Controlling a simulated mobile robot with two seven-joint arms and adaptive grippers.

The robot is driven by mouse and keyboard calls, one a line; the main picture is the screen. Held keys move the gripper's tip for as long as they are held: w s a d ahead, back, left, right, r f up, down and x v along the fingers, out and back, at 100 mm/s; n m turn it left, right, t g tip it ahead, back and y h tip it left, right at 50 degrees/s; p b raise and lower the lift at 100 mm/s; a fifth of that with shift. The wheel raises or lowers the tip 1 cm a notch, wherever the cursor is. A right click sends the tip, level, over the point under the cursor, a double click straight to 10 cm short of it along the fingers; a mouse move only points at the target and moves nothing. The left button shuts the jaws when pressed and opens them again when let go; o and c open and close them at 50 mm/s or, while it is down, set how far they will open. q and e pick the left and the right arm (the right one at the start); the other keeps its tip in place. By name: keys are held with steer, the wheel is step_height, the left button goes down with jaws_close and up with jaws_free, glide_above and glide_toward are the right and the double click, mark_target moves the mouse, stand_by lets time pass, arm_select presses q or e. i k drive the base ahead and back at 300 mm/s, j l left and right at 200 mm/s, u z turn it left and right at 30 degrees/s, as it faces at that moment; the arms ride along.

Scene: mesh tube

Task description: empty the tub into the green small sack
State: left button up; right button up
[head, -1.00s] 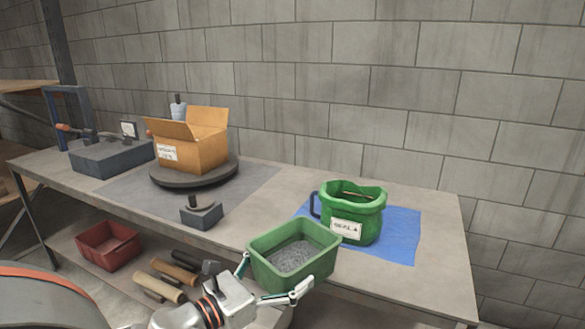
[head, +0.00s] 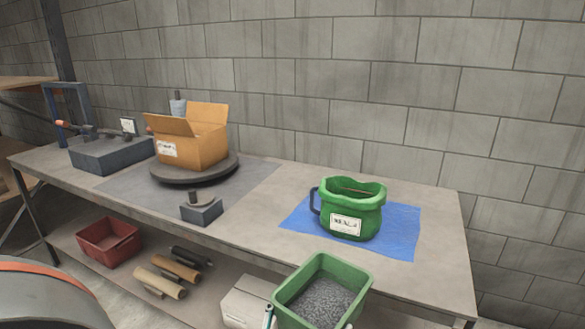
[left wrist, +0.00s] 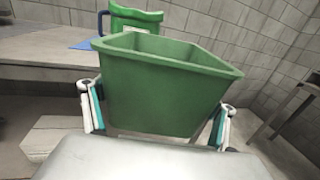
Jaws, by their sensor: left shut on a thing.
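The green tub (head: 366,279) holds grey granular stuff (head: 321,302). It is in front of the table's front edge, low in the head view. My left gripper (head: 308,323) is shut on the tub; in the left wrist view its fingers (left wrist: 155,120) press on both sides of the tub (left wrist: 165,90). The green small sack (head: 350,213), open at the top with a white label and a dark handle, stands upright on the table behind the tub. Part of it shows behind the tub in the left wrist view (left wrist: 135,18). My right gripper is not in view.
The sack stands on a blue mat (head: 402,235) on the grey table (head: 260,235). An open cardboard box (head: 195,148) sits on a dark turntable (head: 165,180). A dark weight (head: 202,211) stands near the front edge. A red bin (head: 108,245) and rolls (head: 160,282) are on the lower shelf.

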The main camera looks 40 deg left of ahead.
mark_target(351, 210)
steer(key=i+l+u, duration=0.2)
steer(key=u, duration=0.3)
steer(key=i+l+u, duration=0.15)
steer(key=l+u, duration=0.3)
steer(key=j, duration=0.15)
